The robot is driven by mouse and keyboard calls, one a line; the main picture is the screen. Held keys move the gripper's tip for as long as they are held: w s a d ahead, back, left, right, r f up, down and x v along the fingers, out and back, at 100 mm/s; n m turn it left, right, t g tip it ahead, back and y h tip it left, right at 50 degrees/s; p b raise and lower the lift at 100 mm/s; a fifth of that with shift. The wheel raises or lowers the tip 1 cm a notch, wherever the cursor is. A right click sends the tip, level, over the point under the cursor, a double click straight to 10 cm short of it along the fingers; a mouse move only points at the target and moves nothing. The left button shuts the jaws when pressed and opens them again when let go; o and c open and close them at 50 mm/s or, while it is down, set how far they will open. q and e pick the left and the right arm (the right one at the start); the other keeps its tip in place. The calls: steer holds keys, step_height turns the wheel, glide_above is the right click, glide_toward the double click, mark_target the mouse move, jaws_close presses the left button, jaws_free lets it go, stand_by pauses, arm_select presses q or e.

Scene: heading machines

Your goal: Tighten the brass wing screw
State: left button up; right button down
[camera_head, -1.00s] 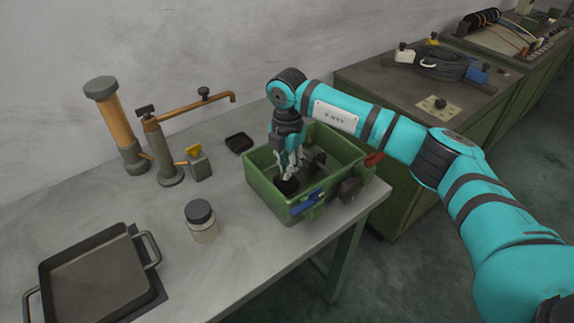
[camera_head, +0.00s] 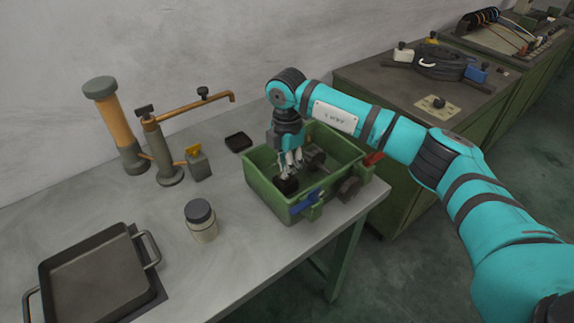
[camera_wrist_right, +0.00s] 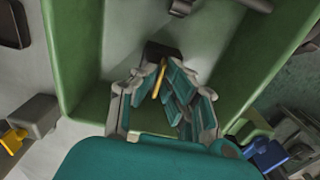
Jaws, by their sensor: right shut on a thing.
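My right gripper (camera_head: 291,162) reaches down into the green open bin (camera_head: 275,204) on the bench. In the right wrist view its fingers (camera_wrist_right: 160,92) are shut on a thin brass-yellow wing, which I take to be the brass wing screw (camera_wrist_right: 157,80). The wing stands edge-on between the fingers, at a dark block (camera_wrist_right: 162,50) inside the bin. The block also shows in the head view (camera_head: 287,186). The fingers hide the screw's lower part, so I cannot tell how deep it sits. My left gripper is not in view.
Bin walls surround the gripper. A blue-handled part (camera_head: 304,203) and a red part (camera_head: 373,159) are at its rim. A grey block with a yellow top (camera_head: 199,164), a jar (camera_head: 201,223) and a tray (camera_head: 97,275) stand left. Bench between them is clear.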

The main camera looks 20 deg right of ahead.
steer(key=c, duration=1.5)
jaws_free()
steer(key=shift+w+r, duration=0.1)
steer(key=shift+r, duration=0.05)
step_height(320, 180, up, 12)
steer(key=shift+f, duration=0.1)
